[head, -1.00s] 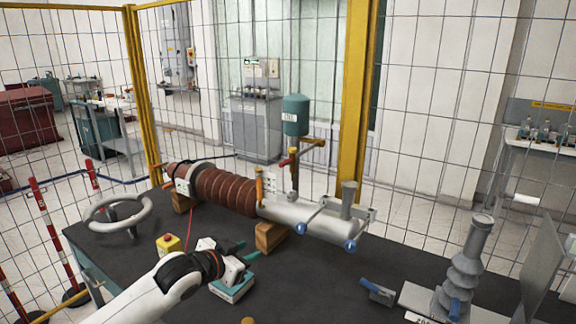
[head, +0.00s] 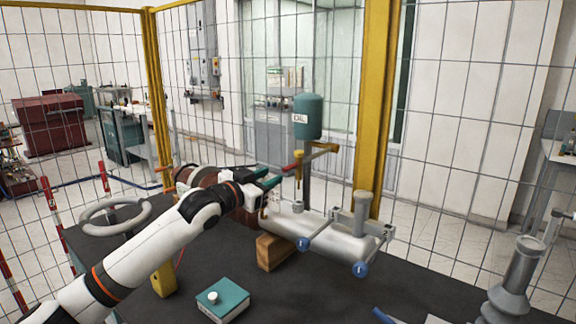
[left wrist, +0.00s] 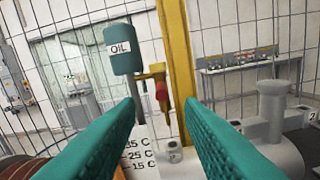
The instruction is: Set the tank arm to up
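The teal oil tank (head: 308,116) stands on a post above the grey cylinder body. A yellow arm (head: 322,147) with a red end (head: 292,167) is at the post below the tank. In the left wrist view the oil tank (left wrist: 122,50), the yellow arm (left wrist: 150,75) and its red end (left wrist: 161,91) show. My left gripper (head: 278,182) is open and empty, just left of the red end and apparently apart from it. In the left wrist view the red end lies beyond the gap between the teal fingers (left wrist: 160,104). My right gripper is not in view.
The grey cylinder (head: 330,240) with blue-ended valves rests on a wooden block (head: 275,252). A temperature scale plate (left wrist: 140,155) is close below my fingers. A teal box (head: 223,300) lies on the dark table, and a handwheel (head: 115,215) is at left. A mesh fence stands behind.

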